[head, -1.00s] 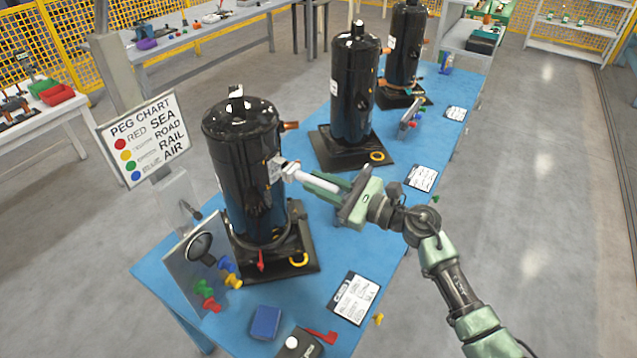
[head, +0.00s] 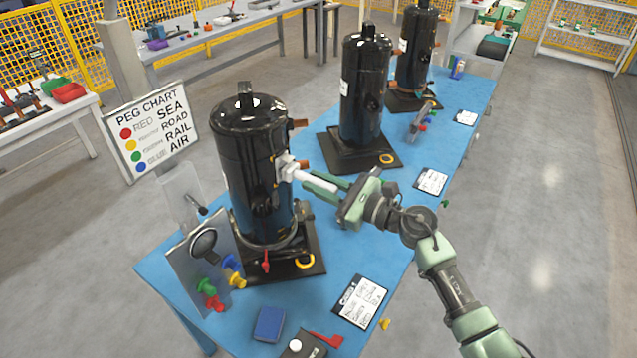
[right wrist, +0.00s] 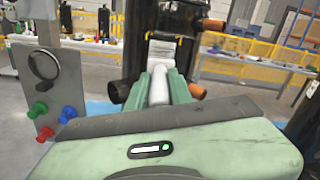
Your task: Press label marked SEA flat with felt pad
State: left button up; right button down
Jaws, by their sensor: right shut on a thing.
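My right gripper (head: 316,184) is shut on the white handle (head: 314,181) of a tool. The tool's white pad head (head: 288,168) is at the right side of the nearest black compressor (head: 250,165), and appears to touch it. A small pale patch of label shows at the pad's edge; the rest is covered, and I cannot read SEA on it. In the right wrist view the handle (right wrist: 160,86) lies between the green fingers, with the pale pad head (right wrist: 161,50) beyond against the compressor. My left gripper is not in view.
A peg chart (head: 152,130) stands behind left. A blue block (head: 269,324), a printed card (head: 361,301) and a red lever (head: 327,340) lie in front. Copper stubs (head: 299,123) stick out near the gripper.

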jog(key=shift+w+a, duration=0.2)
jog(key=shift+a, duration=0.2)
dwell(0.5)
jog(key=shift+d, duration=0.1)
dwell(0.3)
jog(key=shift+s+d+b, duration=0.35)
jog(key=shift+d, duration=0.15)
jog(key=shift+v, duration=1.05)
jog(key=shift+a, duration=0.1)
jog(key=f+b, duration=0.1)
jog(key=w+a+f+b, duration=0.1)
jog(key=b, duration=0.1)
jog(key=shift+w+a, duration=0.15)
jog(key=shift+a, duration=0.15)
jog(key=shift+w+a, duration=0.1)
jog(key=shift+a, duration=0.1)
jog(key=shift+w+a+b, duration=0.25)
jog(key=shift+a+b, duration=0.05)
jog(key=shift+a, duration=0.05)
